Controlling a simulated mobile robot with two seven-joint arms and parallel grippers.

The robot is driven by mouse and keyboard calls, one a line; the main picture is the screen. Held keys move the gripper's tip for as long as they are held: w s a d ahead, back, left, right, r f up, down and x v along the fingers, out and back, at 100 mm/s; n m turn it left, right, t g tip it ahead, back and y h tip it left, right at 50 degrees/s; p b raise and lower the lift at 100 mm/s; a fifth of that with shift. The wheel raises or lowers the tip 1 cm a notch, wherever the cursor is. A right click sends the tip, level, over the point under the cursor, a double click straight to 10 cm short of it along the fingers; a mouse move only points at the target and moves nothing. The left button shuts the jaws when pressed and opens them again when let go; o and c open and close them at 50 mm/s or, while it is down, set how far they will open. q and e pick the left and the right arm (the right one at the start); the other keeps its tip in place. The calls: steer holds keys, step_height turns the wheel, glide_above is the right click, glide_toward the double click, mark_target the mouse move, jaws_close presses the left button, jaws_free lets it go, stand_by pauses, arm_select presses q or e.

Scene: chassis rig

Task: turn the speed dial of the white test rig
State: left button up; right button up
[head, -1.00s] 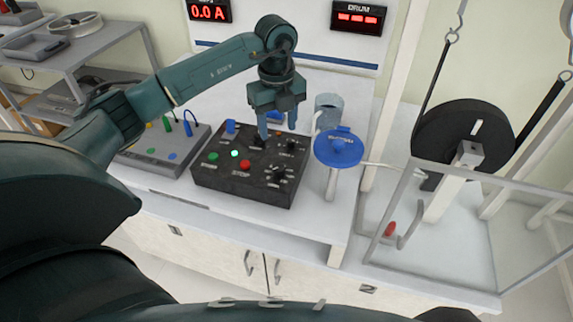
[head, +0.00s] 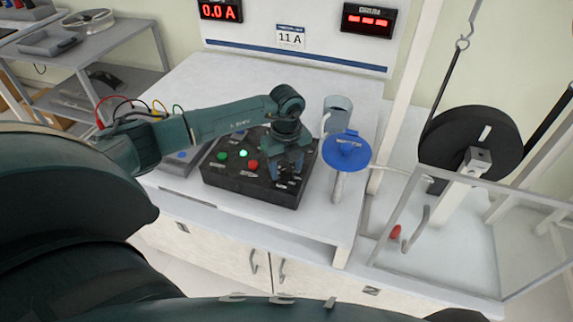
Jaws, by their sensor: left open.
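The black control box (head: 235,181) sits on the white bench top. It bears green and red buttons, a lit green lamp (head: 243,153) and dark knobs. My left gripper (head: 285,172) is open, pointing down over the right part of the box. Its fingers are close to the front right knob, which they largely hide. I cannot tell whether they touch it. The labels are too small to read, so I cannot tell which knob is the speed dial. My right gripper is not in view.

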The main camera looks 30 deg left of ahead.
arm_select(q)
steer(key=shift+c, duration=0.4)
steer(key=c, duration=0.9)
steer(key=shift+m, duration=0.3)
